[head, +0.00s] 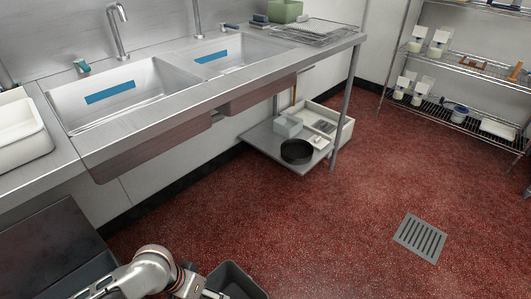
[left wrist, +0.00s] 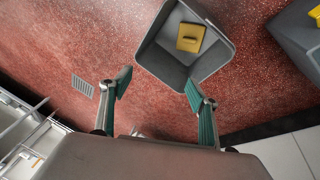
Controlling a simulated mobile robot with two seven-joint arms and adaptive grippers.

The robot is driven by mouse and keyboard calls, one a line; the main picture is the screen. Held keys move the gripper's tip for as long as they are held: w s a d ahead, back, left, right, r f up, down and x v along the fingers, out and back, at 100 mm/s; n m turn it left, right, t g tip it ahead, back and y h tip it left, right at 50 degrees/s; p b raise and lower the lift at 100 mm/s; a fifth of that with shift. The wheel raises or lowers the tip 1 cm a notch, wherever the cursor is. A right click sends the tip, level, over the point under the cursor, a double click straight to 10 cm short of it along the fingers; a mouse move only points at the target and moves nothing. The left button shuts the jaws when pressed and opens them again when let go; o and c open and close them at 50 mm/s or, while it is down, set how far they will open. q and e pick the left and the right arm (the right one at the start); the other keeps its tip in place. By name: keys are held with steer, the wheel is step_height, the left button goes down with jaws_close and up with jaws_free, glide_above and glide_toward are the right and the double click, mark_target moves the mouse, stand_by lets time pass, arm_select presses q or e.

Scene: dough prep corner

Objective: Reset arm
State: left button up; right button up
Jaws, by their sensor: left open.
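My left arm comes in from the bottom left of the head view, and its gripper is mostly cut off by the lower edge. In the left wrist view my left gripper (left wrist: 158,92) is open, with its two green-padded fingers wide apart and nothing between them. Beyond the fingertips is a grey open bin (left wrist: 158,62) with a yellow object (left wrist: 190,37) lying inside. The bin also shows in the head view (head: 238,281), beside my left gripper at the bottom edge. My right gripper is in neither view.
A steel counter with two sinks (head: 125,95) runs along the wall. Under it, a low shelf (head: 270,142) holds a black round pan (head: 297,151) and boxes. A wire rack (head: 465,75) stands at the right. The red floor around the drain grate (head: 420,238) is clear.

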arm_select(q)
steer(key=s+d+r+t+h+p, duration=0.1)
steer(key=s+d+r+t+p, duration=0.15)
steer(key=r+p, duration=0.2)
steer(key=s+d+r+t+h+p, duration=0.1)
steer(key=d+r+t+p, duration=0.2)
steer(key=r, duration=0.3)
steer(key=s+a+r+t+y+p, duration=0.1)
steer(key=s+a+p, duration=0.1)
steer(key=s, duration=0.2)
steer(key=s+a+r+t+y+p, duration=0.1)
steer(key=s+a+r+p, duration=0.1)
steer(key=s+a, duration=0.1)
steer(key=s+a+r+m+t+p, duration=0.1)
steer(key=s+a+r+p, duration=0.1)
steer(key=s, duration=0.4)
steer(key=shift+a+y+p, duration=0.4)
steer(key=shift+a+p, duration=0.05)
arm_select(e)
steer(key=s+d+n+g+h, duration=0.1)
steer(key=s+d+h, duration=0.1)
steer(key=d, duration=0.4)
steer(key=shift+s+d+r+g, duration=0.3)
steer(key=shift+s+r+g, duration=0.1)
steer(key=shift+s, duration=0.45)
